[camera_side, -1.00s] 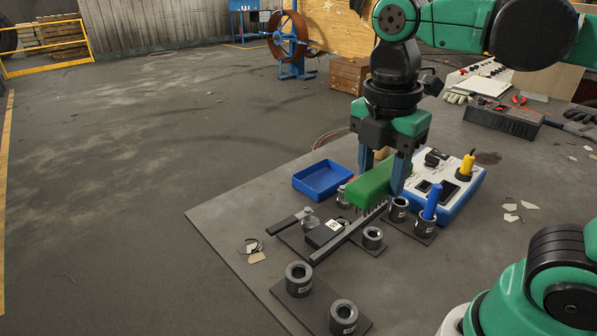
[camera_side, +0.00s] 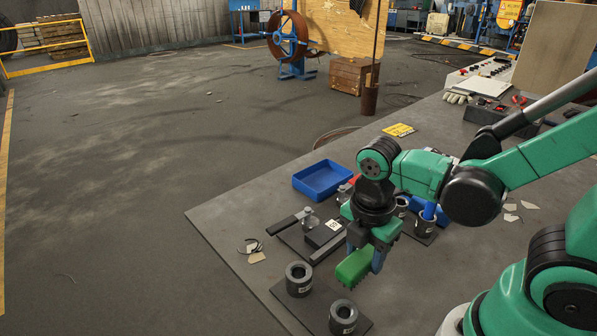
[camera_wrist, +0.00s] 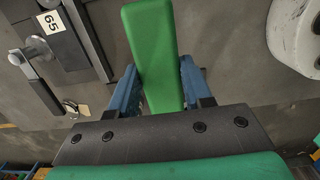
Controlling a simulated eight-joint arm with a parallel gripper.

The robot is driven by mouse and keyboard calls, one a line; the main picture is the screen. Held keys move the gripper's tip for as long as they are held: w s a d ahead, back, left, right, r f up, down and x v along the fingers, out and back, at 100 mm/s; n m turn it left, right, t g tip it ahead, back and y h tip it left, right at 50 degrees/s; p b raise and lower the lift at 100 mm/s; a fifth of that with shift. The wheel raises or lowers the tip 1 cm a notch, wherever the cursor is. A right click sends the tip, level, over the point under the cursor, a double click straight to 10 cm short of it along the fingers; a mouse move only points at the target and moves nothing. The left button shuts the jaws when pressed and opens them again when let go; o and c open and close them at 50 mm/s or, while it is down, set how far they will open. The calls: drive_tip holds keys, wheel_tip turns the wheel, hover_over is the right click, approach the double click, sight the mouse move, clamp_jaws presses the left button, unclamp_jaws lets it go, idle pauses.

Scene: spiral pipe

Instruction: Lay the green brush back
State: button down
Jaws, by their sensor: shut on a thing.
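The green brush (camera_side: 354,267) is a green block with short dark bristles on its underside. My gripper (camera_side: 366,258) is shut on it, one blue finger on either side. In the side view the brush is low over the front part of the table, just behind the dark plate with two grey rings; I cannot tell whether it touches the table.
A blue tray (camera_side: 322,181) lies at the table's back left. A clamp fixture (camera_side: 318,236) with a numbered block is left of my gripper. Two grey rings (camera_side: 299,279) stand on a dark plate in front. A blue-handled piece stands in a holder (camera_side: 424,226) at right.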

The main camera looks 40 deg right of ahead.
sight(362, 267)
drive_tip(key=shift+f, duration=1.5)
drive_tip(key=shift+f, duration=0.3)
drive_tip(key=shift+c, duration=1.8)
unclamp_jaws()
